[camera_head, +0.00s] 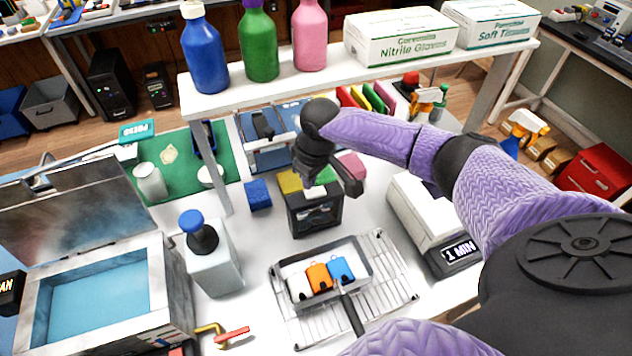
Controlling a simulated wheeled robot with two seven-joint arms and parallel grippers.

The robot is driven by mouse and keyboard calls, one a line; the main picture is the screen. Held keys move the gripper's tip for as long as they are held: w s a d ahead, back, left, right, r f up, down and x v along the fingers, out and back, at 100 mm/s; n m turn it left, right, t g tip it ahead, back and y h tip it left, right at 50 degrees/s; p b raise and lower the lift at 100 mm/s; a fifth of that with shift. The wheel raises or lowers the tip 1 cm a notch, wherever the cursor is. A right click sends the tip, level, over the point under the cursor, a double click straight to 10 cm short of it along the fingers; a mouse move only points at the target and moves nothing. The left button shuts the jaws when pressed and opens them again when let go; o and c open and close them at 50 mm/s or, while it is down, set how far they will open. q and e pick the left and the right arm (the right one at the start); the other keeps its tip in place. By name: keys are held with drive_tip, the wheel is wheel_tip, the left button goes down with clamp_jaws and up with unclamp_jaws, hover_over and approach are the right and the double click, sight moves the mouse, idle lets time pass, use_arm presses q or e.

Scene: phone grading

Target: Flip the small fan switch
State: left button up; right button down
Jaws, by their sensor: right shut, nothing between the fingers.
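My right gripper (348,180) is black and reaches in on the purple arm from the right. It is shut and empty, above and just behind a small black box (313,217) in the middle of the white table. A black unit with orange lettering ending in "AN" (9,290) is cut off at the left edge, far from my right gripper. I cannot make out a fan or a switch lever on it. My left gripper is not in view.
An open box with a blue inside (95,303) and a pump bottle (210,262) stand left. A tray with small coloured items (366,266) sits on a wire rack (398,290) in front. A white machine (420,212) stands right. A shelf (372,80) with bottles crosses behind.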

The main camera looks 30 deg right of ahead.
idle(0.3)
drive_tip(key=shift+f, duration=0.1)
drive_tip(key=shift+f+b, duration=0.3)
drive_tip(key=shift+f, duration=0.15)
idle(0.3)
drive_tip(key=shift+f, duration=0.35)
